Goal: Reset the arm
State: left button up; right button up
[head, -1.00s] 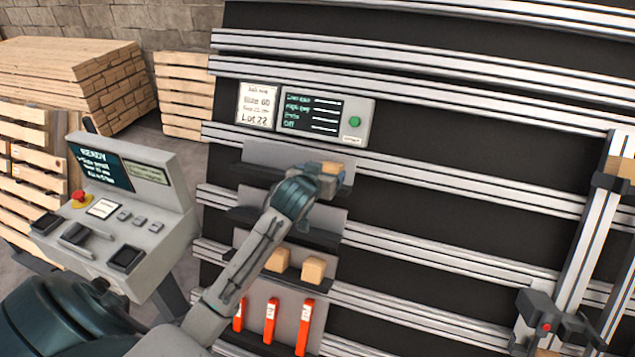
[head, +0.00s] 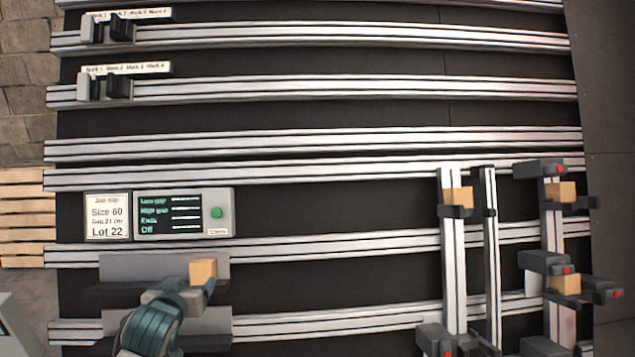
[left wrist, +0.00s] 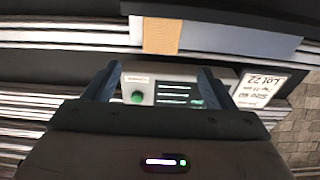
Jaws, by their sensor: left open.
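My left gripper (head: 176,297) reaches up from the bottom left in the head view, in front of the upper grey shelf (head: 125,268). In the left wrist view its two dark blue fingers (left wrist: 158,85) stand wide apart with nothing held between them. A light wooden block (head: 203,271) is just up and right of the gripper in the head view, on the shelf. The block also shows in the wrist view (left wrist: 161,36), beyond the fingers and clear of them. My right gripper is in neither view.
A display panel with a green button (head: 217,213) and a job slip (head: 107,216) are mounted above the shelf. Upright rails (head: 453,275) with clamps and wooden blocks stand at the right. Small stops (head: 105,87) sit on the upper left rails. The middle is clear.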

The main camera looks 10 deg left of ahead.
pick_arm(q)
jog(key=s+d+f+m+g+h, duration=0.1)
jog(key=s+d+f+g, duration=0.1)
jog(key=s+f, duration=0.5)
jog(key=s+d+f+m+g, duration=0.1)
jog(key=s+d+f+g, duration=0.2)
jog(key=s+f, duration=0.45)
jog(key=s+d+f+m+g+h, duration=0.1)
jog(key=s+d+f+g, duration=0.15)
jog(key=s, duration=0.65)
jog(key=s+d+f+m+g+h, duration=0.1)
jog(key=s+d+f+g, duration=0.15)
jog(key=s, duration=0.75)
jog(key=w+a+f+g+b, duration=0.1)
jog(key=a+f+b, duration=0.1)
jog(key=f, duration=1.5)
jog(key=a+f+b, duration=0.2)
jog(key=f, duration=1.5)
jog(key=s+f+b, duration=0.2)
jog(key=s+f, duration=0.7)
jog(key=f, duration=0.3)
jog(key=s+f+n+g+b, duration=0.1)
jog(key=s+f+b, duration=0.1)
jog(key=s+f, duration=0.8)
notch_tip(320, 180, down, 3)
jog(key=shift+a+r+b, duration=0.1)
jog(key=shift+a+b, duration=0.2)
jog(key=shift+a, duration=0.15)
